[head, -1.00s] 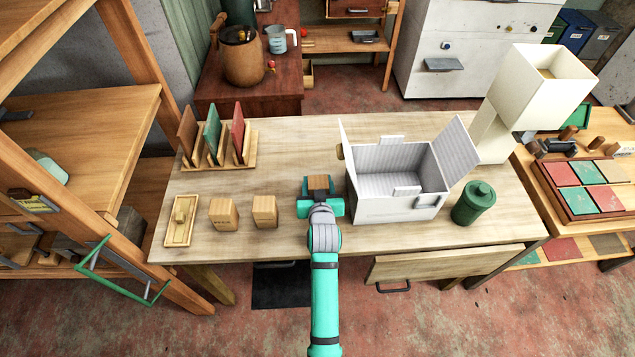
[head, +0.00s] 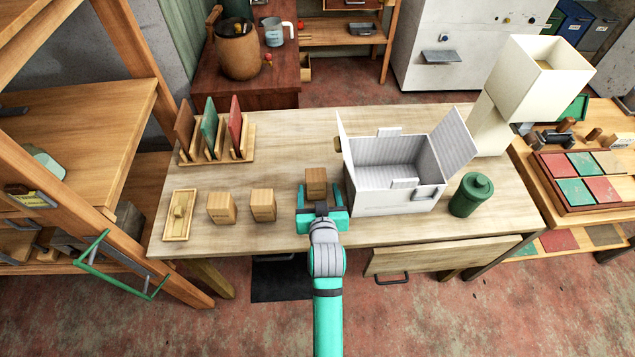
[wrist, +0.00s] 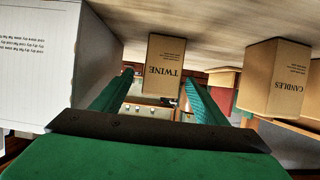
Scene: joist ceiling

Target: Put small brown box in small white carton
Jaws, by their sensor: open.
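A small brown box (head: 316,181), labelled TWINE in the wrist view (wrist: 165,66), stands on the table just left of the white carton. My gripper (head: 320,197) is open at its near side; in the wrist view the green fingers (wrist: 158,82) flank the box with gaps visible. I cannot tell how deep the box sits between them. The small white carton (head: 394,200) stands open, flaps spread, its visible interior empty; its side fills the left of the wrist view (wrist: 60,60). Two more brown boxes stand to the left, one (head: 263,205) labelled CANDLES (wrist: 272,80), the other (head: 221,208) farther left.
A green canister (head: 471,195) stands right of the carton, with a tall cream box-shaped structure (head: 540,80) behind. A rack of coloured panels (head: 215,135) and a small wooden tray (head: 179,215) are at left. A drawer (head: 440,257) projects below the front edge. The table's back middle is clear.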

